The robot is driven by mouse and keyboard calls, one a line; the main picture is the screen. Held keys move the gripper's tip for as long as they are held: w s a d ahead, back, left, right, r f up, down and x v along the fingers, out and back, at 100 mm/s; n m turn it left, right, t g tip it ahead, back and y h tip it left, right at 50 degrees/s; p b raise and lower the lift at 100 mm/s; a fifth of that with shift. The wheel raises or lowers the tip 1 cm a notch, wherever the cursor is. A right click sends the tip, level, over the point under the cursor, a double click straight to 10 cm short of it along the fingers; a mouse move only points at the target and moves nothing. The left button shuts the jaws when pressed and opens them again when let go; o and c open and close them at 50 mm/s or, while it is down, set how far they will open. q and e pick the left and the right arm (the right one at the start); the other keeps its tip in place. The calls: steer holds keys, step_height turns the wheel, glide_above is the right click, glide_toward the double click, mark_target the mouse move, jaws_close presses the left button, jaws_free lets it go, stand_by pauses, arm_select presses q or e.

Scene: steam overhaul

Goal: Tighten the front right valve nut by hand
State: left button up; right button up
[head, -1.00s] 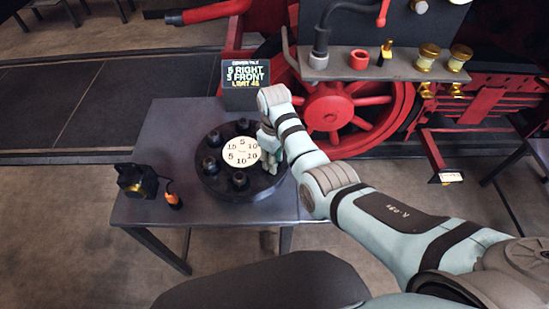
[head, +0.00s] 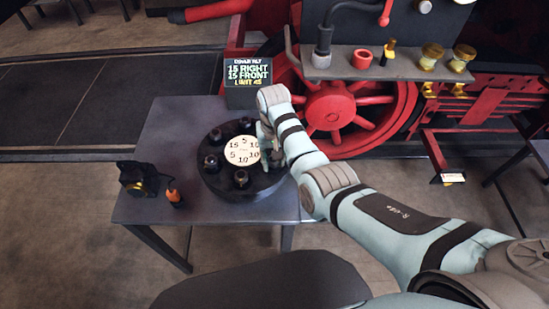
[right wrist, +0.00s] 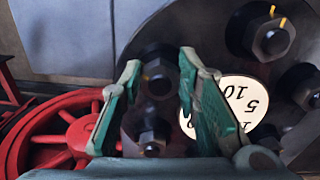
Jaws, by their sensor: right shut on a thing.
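The round dark valve cover (head: 222,190) lies on the table, with several hex nuts around its rim and a pale numbered disc (head: 242,151) in the middle. My right gripper (head: 268,147) is at the cover's right side and hides the nuts there. In the right wrist view, its green fingers (right wrist: 160,72) stand either side of a nut (right wrist: 156,82) with a yellow mark, and are shut on it. Another nut (right wrist: 151,136) sits nearer the wrist. The front nut (head: 241,178) is bare. My left gripper is out of view.
A sign (head: 248,78) behind the cover reads 15 RIGHT, 15 FRONT, LIMIT 45. A black box (head: 138,181) and an orange-handled item (head: 174,196) are on the left of the table (head: 165,125). A red wheel (head: 338,115) and grey shelf (head: 400,65) stand behind.

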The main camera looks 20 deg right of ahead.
steer(key=shift+w+r+m, duration=0.1)
steer(key=shift+w+m, duration=0.05)
steer(key=shift+m, duration=0.35)
steer(key=o, duration=1.2)
steer(key=shift+c, duration=0.2)
step_height(320, 180, up, 8)
steer(key=shift+f, duration=0.25)
